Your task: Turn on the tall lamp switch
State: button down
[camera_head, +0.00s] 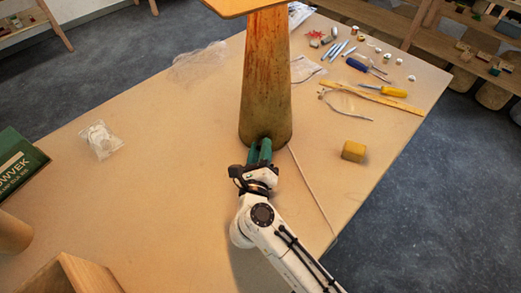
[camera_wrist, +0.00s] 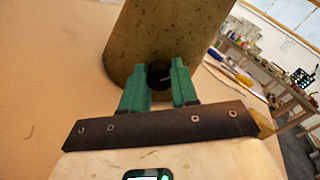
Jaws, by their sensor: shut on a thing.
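The tall lamp (camera_head: 266,85) has a brown-to-olive tapered column and stands upright on the table; only the edge of its orange top shows. Its lower column fills the top of the wrist view (camera_wrist: 170,30). A dark round recess with a small pale lever, the switch (camera_wrist: 164,78), sits low on the column. My gripper (camera_head: 260,145) is at the column's foot, its green fingers on either side of the recess in the wrist view (camera_wrist: 159,66). It is shut on the switch. In the head view my fingers hide the switch.
Screwdrivers, a wooden ruler (camera_head: 374,96) and small parts lie back right. A clear bag (camera_head: 100,139) lies left, on mostly free table (camera_head: 160,200).

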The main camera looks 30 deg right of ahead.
jog(key=shift+f, duration=0.1)
dwell(0.4)
jog(key=c, duration=0.9)
grip_release()
jog(key=shift+o, duration=0.2)
jog(key=b+v, duration=0.1)
jog(key=v, duration=1)
jog(key=shift+w+b, duration=0.1)
jog(key=shift+b, duration=0.3)
